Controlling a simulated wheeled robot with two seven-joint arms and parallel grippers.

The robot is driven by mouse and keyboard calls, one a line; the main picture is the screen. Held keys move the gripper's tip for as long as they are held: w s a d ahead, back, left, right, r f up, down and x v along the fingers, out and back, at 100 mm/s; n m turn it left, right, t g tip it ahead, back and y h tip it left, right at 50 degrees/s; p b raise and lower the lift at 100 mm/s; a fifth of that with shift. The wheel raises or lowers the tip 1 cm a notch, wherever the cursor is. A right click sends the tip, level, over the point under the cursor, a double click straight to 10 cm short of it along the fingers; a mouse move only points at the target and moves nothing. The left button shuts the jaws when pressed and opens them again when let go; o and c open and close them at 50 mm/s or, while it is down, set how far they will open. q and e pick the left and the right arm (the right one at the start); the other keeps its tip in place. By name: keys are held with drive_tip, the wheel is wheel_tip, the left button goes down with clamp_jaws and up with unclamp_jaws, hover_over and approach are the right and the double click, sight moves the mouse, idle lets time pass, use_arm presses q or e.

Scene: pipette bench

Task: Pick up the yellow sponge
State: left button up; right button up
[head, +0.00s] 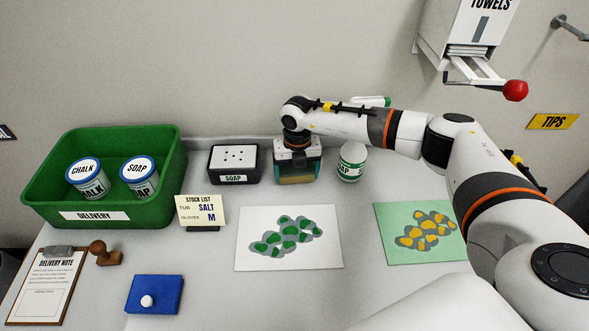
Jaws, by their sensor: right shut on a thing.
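My right gripper (297,161) points down at the back of the bench, between the black soap box and a white tub. It is shut on the yellow sponge (296,180), whose yellowish front shows below the gripper, with dark teal at its sides. The gripper hides the sponge's top. I cannot tell whether the sponge touches the bench. My left gripper is not in view.
The soap box (234,164) is close left of the gripper, the white tub (351,162) close right. A green delivery crate (60,180) holds two tubs.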

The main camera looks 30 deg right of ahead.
wheel_tip(320, 180, up, 10)
drive_tip(key=shift+r+b, duration=0.1)
drive_tip(key=shift+b, duration=0.6)
drive_tip(key=o, duration=0.4)
drive_tip(key=c, duration=0.4)
